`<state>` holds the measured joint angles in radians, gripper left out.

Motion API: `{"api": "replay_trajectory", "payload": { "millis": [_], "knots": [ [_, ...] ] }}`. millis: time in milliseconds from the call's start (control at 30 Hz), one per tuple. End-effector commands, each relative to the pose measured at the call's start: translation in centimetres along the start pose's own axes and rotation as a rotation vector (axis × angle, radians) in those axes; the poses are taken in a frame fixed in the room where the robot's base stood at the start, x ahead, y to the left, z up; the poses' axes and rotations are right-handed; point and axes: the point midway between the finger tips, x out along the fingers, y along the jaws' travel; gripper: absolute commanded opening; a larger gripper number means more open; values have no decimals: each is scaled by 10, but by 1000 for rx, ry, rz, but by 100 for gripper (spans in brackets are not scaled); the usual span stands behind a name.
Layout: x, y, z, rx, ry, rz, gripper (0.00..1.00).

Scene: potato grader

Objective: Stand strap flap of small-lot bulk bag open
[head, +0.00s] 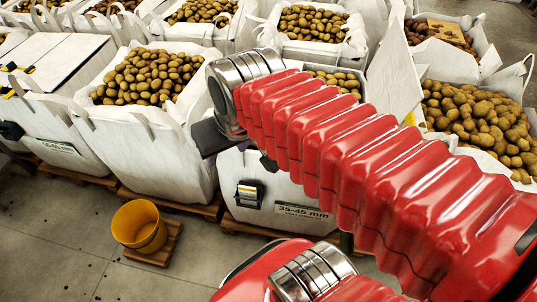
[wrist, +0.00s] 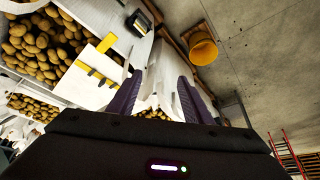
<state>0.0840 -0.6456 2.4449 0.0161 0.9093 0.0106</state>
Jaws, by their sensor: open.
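In the wrist view my gripper (wrist: 159,78) is open, its two purple fingers apart. White bag fabric shows between and beyond them; I cannot tell whether they touch it. A white panel with a yellow strip (wrist: 103,45) and black hook-like parts lies just left of the fingers. In the head view the front bag marked 35-45 mm (head: 290,222) is partly covered by my red arm, which hides most of its top. A white panel (head: 395,80) stands tilted up to the right of my arm. I cannot tell which bag it belongs to.
A potato-filled bag (head: 135,135) stands left of the marked bag. Farther left, a bag with a flat white top (head: 50,55) carries black and yellow fittings. A yellow bucket (head: 139,226) stands on a small wooden base. Front-left floor is mostly clear. More filled bags stand behind.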

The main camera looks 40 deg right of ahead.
Motion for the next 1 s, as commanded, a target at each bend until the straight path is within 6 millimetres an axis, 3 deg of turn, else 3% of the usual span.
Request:
{"api": "replay_trajectory", "payload": {
  "millis": [500,1000],
  "knots": [
    [62,73,-47,351,-207,93,45],
    [138,160,-57,679,-381,169,45]
  ]
}}
